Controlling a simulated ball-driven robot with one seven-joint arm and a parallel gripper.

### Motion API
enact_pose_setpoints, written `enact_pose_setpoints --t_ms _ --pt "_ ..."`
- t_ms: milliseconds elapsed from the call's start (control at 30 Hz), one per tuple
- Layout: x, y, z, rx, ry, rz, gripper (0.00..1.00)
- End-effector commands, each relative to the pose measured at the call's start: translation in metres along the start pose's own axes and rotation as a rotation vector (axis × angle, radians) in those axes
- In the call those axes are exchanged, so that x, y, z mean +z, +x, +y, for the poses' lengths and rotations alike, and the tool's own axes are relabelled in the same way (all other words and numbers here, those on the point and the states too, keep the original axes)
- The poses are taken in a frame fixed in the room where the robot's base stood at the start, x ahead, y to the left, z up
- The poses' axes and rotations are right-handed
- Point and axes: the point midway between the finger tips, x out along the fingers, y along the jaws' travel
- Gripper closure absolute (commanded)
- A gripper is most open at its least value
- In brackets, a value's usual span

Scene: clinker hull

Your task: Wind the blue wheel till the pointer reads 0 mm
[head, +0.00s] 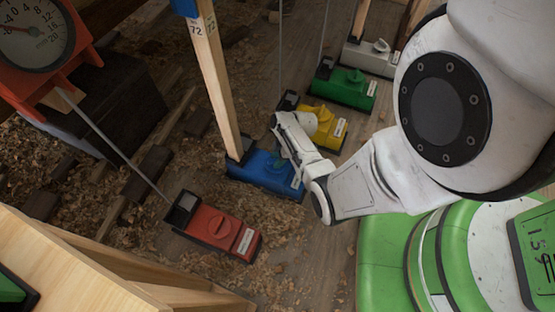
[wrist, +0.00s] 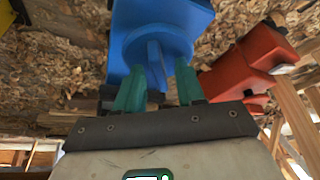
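The blue wheel (wrist: 155,52) is a round knob with a raised bar across it, on a blue block that fills the top of the wrist view. The blue block (head: 255,172) stands at the foot of a wooden post in the head view, where my gripper partly hides the wheel. My gripper (wrist: 160,68) is open, its two teal fingers on either side of the wheel's bar, with gaps showing. The round dial (head: 40,38) at top left is marked in mm; its pointer (head: 14,28) points left, and the exact reading is unclear.
Similar red (head: 214,228), yellow (head: 325,125), green (head: 345,88) and grey (head: 370,57) blocks stand in a row with the blue one. A thin rod (head: 115,148) runs from the dial bracket towards the red block. Wood shavings cover the floor. A timber frame (head: 75,265) is at lower left.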

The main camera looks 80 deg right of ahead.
Motion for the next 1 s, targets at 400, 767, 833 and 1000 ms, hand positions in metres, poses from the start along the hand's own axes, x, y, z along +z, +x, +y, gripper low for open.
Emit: enact_pose_setpoints --t_ms 400,767,833,1000 --pt "-0.0003 0.0004 0.0003 0.001 0.000 0.000 0.76" --pt "-0.0001 0.0004 0.0002 0.001 0.000 0.000 1.00" --pt "0.0000 0.0006 0.0002 0.001 0.000 0.000 1.00" --pt "0.0002 0.0010 0.0000 0.002 0.003 0.000 1.00"
